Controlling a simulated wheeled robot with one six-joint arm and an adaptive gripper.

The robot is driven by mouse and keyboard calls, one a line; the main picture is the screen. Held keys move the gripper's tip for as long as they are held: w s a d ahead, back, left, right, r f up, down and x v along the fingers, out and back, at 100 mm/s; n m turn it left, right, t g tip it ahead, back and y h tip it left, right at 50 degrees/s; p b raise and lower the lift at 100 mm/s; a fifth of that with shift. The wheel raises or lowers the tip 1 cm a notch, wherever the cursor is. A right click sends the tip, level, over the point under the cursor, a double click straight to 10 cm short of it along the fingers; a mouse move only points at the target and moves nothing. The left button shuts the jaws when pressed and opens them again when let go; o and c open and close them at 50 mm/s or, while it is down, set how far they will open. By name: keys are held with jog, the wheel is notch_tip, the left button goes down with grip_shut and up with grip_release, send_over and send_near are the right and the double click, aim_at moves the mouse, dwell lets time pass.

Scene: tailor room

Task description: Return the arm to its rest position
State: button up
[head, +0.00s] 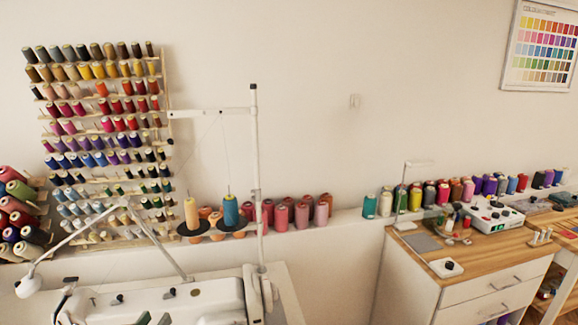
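My arm and my gripper do not show in the head view, so how the arm stands and what the gripper holds cannot be seen. A white sewing machine (205,298) fills the bottom left of the view. Its tall white thread stand (257,185) bears a cream cone (191,213) and a teal cone (230,211). A jointed white lamp (30,284) reaches out at the far left.
A wall rack (166,110) of colourful spools hangs at the left. Cones line a ledge (345,222) along the wall. At right, a wood-topped cabinet (410,243) bears a white control box (492,214) and a desk lamp (404,200). A colour chart (541,45) hangs at top right.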

jog(key=d+f+n+y, duration=0.1)
jog(key=d+f+n, duration=0.1)
jog(key=d+f, duration=0.7)
jog(key=s+d+f+n+g+y, duration=0.2)
jog(key=s+d+f, duration=0.3)
jog(key=d+f, duration=0.45)
jog(key=s+d+f+n+g+y, duration=0.1)
jog(key=s+d+f, duration=0.6)
jog(key=d, duration=0.4)
jog(key=s+d, duration=1.1)
jog(key=s, duration=0.3)
jog(key=s+d+r+m+h, duration=0.1)
jog(key=s+d+r+m, duration=0.1)
jog(key=s+r, duration=0.4)
jog(key=s+d+r+m, duration=0.2)
jog(key=s+d+r, duration=0.2)
jog(key=s, duration=0.5)
notch_tip(320, 180, up, 2)
jog(key=shift+s+r+m+t+h, duration=0.15)
jog(key=shift+s+m+t+h, duration=0.15)
jog(key=shift+s+h, duration=0.1)
